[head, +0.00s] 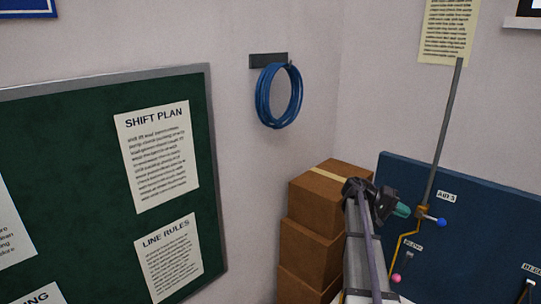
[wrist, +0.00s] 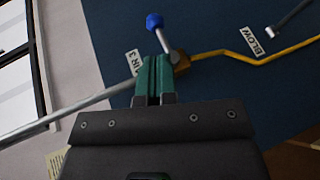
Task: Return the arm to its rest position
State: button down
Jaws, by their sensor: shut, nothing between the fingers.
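My gripper (head: 403,210) is at the end of my arm at right in the head view, near the blue panel (head: 480,205). In the wrist view its two teal fingers (wrist: 153,72) lie side by side, shut with nothing between them. Their tips appear close to a blue-knobbed lever (wrist: 164,35) on a brass valve (wrist: 181,64); I cannot tell whether they touch it. The lever's blue knob (head: 441,222) also shows just right of the fingers in the head view.
A grey pipe (head: 443,130) rises from the valve, and a yellow pipe (head: 397,255) runs below it. A pink-knobbed lever (head: 396,278) sits lower. Stacked cardboard boxes (head: 308,240) stand left of my arm. A blue hose coil (head: 279,95) hangs on the wall.

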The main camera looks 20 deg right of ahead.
jog(key=s+a+f+n+t+y+b, duration=0.2)
jog(key=a+f+b, duration=0.3)
jog(key=a+f, duration=0.4)
jog(key=s+a+f+n+t+y+b, duration=0.2)
jog(key=a+f, duration=0.8)
jog(key=a, duration=1.4)
jog(key=s+a+f+n+t+y+b, duration=0.3)
jog(key=a+f+y+b, duration=0.4)
jog(key=a, duration=1)
notch_tip(320, 180, down, 3)
jog(key=n+t+b, duration=0.1)
jog(key=b, duration=0.2)
jog(key=shift+f+t, duration=0.15)
jog(key=shift+t, duration=0.25)
jog(key=shift+a, duration=0.1)
